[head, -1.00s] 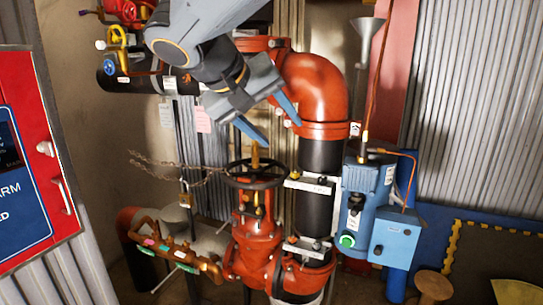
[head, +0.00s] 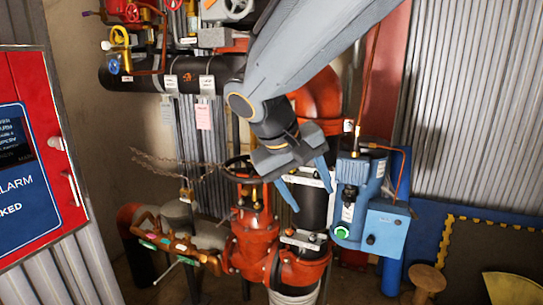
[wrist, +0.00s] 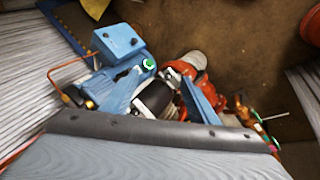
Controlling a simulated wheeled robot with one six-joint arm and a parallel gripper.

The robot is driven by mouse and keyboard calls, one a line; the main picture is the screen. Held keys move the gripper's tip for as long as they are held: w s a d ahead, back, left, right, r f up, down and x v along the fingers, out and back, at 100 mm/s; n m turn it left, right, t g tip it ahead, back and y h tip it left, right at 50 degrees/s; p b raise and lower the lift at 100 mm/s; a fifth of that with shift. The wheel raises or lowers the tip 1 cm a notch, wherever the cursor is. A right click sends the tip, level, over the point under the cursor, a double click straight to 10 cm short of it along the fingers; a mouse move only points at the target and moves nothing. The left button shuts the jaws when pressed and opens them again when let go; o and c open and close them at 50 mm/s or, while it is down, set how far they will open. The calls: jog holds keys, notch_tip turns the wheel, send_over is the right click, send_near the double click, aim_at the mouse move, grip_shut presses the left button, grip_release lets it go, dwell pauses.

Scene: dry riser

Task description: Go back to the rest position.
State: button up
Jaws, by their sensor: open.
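I cannot tell whether the fingers touch the pipe. In the wrist view, a blue finger (wrist: 199,98) shows over the red pipework.
A blue pump unit (head: 357,195) with a blue box (head: 384,228) stands close right of my gripper. A red alarm cabinet (head: 30,150) is at the left. A chain (head: 170,165) hangs left of the handwheel. A wooden stool (head: 427,280) stands at lower right.

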jog(key=s+d+f+m+g+y, duration=0.1)
jog(key=s+d+f+y, duration=0.1)
jog(key=s+d+f, duration=0.4)
jog(key=s+d+f+m+g+y, duration=0.1)
jog(key=s+d+f, duration=0.4)
jog(key=f, duration=0.7)
jog(key=shift+s+d+f+m+g+y, duration=0.35)
jog(key=shift+s+g+y, duration=0.3)
jog(key=shift+g+y, duration=0.15)
